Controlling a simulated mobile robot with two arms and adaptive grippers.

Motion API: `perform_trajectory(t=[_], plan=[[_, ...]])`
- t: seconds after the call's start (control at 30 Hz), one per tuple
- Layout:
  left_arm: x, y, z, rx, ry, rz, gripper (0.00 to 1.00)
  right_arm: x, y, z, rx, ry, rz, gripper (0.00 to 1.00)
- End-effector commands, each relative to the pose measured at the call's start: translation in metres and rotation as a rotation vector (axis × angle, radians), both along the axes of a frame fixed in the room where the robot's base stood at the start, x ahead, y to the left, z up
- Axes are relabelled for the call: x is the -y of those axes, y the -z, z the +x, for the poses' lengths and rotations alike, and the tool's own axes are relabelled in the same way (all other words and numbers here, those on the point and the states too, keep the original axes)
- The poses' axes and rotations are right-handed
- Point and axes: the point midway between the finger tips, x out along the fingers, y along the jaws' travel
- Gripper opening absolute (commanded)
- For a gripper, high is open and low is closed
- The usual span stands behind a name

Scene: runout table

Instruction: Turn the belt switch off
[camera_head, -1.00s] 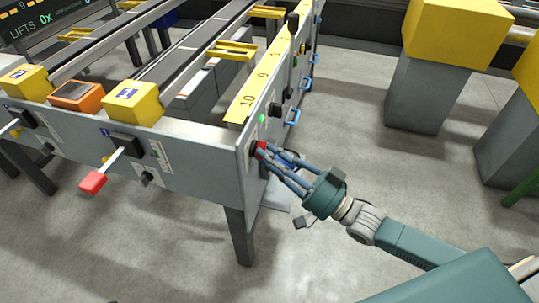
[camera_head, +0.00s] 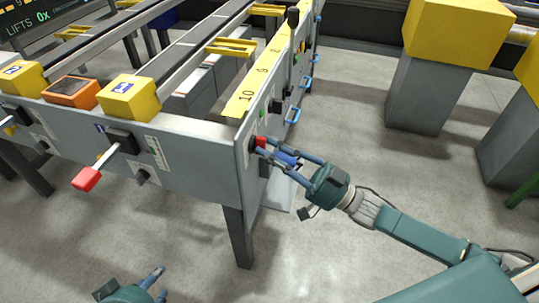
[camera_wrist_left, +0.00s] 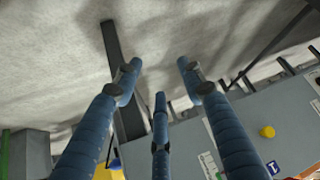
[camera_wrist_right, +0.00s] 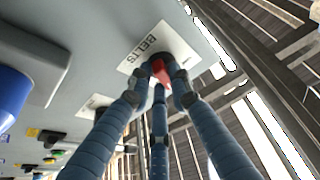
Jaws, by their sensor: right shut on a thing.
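The belt switch (camera_head: 261,141) is a small red knob on the grey end panel of the table. In the right wrist view the red knob (camera_wrist_right: 160,71) sits by a white label reading BELTS (camera_wrist_right: 150,45). My right gripper (camera_head: 268,147) is shut on the knob, its fingertips around it and partly hiding it. Which way the knob is turned cannot be made out. My left gripper (camera_head: 161,284) is at the bottom edge of the head view; the left wrist view shows its fingers (camera_wrist_left: 158,76) apart and empty.
A red-handled lever (camera_head: 87,178) sticks out of the front panel. Grey pillars with yellow tops (camera_head: 436,90) stand at the right. Open floor lies between.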

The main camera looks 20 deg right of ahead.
Motion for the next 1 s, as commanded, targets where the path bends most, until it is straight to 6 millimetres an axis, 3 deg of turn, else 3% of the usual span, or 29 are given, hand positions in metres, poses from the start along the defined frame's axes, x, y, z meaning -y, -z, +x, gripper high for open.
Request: perform_trajectory(t=[0.2,0.4,0.7,1.0], plan=[[0.017,-0.035,0.049,0.243,0.018,-0.053,0.40,0.003,0.000,0.004,0.176,0.002,-0.116,0.00],[0.030,-0.073,0.079,0.439,0.032,-0.098,0.40,0.004,-0.002,0.005,0.335,0.003,-0.222,0.00],[0.043,-0.125,0.103,0.676,0.046,-0.155,0.40,0.005,-0.005,0.007,0.568,0.002,-0.380,0.00],[0.049,-0.158,0.110,0.815,0.054,-0.189,0.40,0.006,-0.008,0.008,0.763,0.002,-0.511,0.00]])
